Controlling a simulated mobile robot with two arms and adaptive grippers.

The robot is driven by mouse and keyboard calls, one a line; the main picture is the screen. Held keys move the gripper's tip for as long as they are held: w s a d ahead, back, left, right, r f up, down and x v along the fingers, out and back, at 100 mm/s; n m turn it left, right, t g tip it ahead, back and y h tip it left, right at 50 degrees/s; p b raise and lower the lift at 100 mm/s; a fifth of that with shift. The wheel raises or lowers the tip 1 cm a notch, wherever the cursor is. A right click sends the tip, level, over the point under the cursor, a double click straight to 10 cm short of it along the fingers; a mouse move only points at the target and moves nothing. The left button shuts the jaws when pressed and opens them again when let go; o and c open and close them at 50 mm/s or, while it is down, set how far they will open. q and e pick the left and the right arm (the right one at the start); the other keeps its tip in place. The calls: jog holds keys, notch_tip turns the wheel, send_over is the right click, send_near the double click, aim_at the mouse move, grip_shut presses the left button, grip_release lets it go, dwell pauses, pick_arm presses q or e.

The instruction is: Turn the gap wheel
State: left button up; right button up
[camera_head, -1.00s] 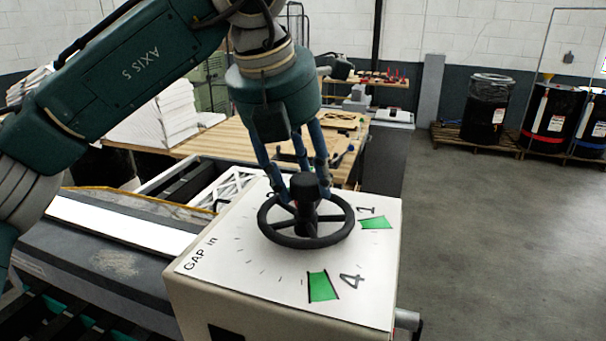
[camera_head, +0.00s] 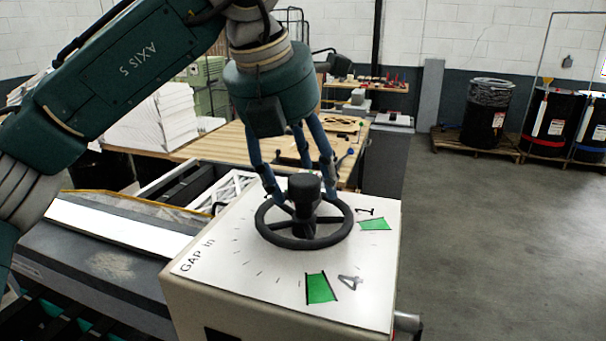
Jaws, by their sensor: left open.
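The black gap wheel (camera_head: 267,233) lies flat on the white top of a box (camera_head: 230,285) marked "GAP in". A dark upright knob (camera_head: 304,190) stands over its hub. Green marks sit on the dial near the 1 (camera_head: 375,224) and the 4 (camera_head: 319,288). My left gripper (camera_head: 305,200) points down over the wheel from behind, its blue fingers spread apart around the knob. Whether the fingertips touch the knob or wheel I cannot tell. My right gripper is not in view.
A wooden workbench (camera_head: 222,146) with stacked white filters (camera_head: 160,122) stands behind. A grey machine bed (camera_head: 110,255) adjoins the box on the left. Dark drums (camera_head: 484,115) stand on pallets at the back right. The floor (camera_head: 480,240) to the right is clear.

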pick_arm(q)
jog(key=v, duration=1.2)
jog(key=shift+d, duration=0.15)
